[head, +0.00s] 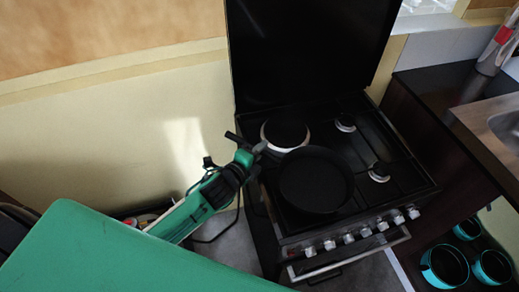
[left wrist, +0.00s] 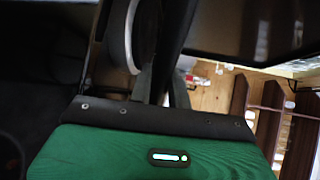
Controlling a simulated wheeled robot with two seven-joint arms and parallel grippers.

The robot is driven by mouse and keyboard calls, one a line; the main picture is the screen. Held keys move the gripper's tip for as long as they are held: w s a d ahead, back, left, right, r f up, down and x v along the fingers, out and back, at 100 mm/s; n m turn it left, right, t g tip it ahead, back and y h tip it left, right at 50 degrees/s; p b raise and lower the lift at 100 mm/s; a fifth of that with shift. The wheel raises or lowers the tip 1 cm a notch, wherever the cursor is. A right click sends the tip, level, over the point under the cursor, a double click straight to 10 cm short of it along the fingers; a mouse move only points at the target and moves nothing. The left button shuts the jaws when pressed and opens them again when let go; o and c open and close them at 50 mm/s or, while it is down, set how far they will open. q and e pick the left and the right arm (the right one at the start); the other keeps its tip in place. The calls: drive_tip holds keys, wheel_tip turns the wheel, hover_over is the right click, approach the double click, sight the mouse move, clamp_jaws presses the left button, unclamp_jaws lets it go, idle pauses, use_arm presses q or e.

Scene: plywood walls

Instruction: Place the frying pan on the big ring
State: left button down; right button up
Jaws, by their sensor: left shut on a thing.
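The black frying pan (head: 315,182) is over the front left part of the hob, level as far as I can see. I cannot tell whether it touches the hob. The big ring (head: 285,133), a dark disc with a white rim, is at the back left, just behind the pan and apart from its middle. A pale-rimmed disc that looks like this ring (left wrist: 132,38) shows in the left wrist view. My left gripper (head: 261,148) is at the hob's left edge, shut on the pan's handle, which is mostly hidden. My right gripper is not in view.
The stove (head: 335,235) has its dark lid (head: 305,50) raised at the back. Small burners sit at the back right (head: 345,123) and front right (head: 379,173). Knobs line the front. A counter with a sink (head: 497,125) stands right; teal-rimmed pots (head: 443,267) are below it.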

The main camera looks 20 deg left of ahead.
use_arm(q)
drive_tip(key=shift+f, duration=0.1)
drive_tip(key=c, duration=1.2)
unclamp_jaws()
drive_tip(key=shift+c, duration=0.2)
drive_tip(key=shift+f, duration=0.15)
drive_tip(key=b+v, duration=0.3)
drive_tip(key=v, duration=1.1)
